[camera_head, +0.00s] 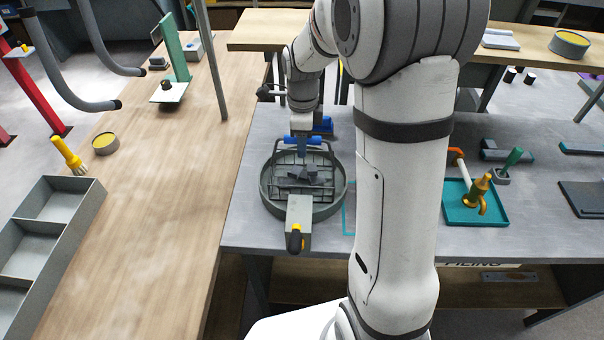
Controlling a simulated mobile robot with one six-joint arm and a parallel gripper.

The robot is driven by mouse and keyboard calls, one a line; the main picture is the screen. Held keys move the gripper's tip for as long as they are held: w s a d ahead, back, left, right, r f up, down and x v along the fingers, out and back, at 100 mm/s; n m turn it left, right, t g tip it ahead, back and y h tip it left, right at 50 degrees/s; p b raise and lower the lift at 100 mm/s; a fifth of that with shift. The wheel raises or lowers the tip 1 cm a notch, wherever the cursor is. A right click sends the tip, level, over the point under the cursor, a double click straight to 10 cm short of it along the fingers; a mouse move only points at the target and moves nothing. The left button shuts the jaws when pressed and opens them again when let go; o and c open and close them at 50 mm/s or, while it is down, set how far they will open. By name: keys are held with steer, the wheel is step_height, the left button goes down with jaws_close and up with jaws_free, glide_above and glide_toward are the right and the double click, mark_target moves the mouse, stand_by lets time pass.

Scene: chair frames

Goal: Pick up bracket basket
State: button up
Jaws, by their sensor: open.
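The bracket basket (275,165) is a dark wire basket with a raised handle that has a blue grip. It sits inside a round grey pan (268,200) on the grey workbench. Several dark brackets (305,175) lie in the basket. My gripper (303,146) points down at the blue grip at the back of the basket. Its jaws are open. The grip lies at or between the fingers; I cannot tell if they touch it.
A grey block with a black and yellow knob (298,222) stands at the pan's front. A wooden bench (165,200) with a compartment tray (62,203) is at left. A teal tray (455,205) with a yellow tool is at right. My arm hides the middle right.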

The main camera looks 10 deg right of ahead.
jaws_close()
stand_by(0.3)
stand_by(1.1)
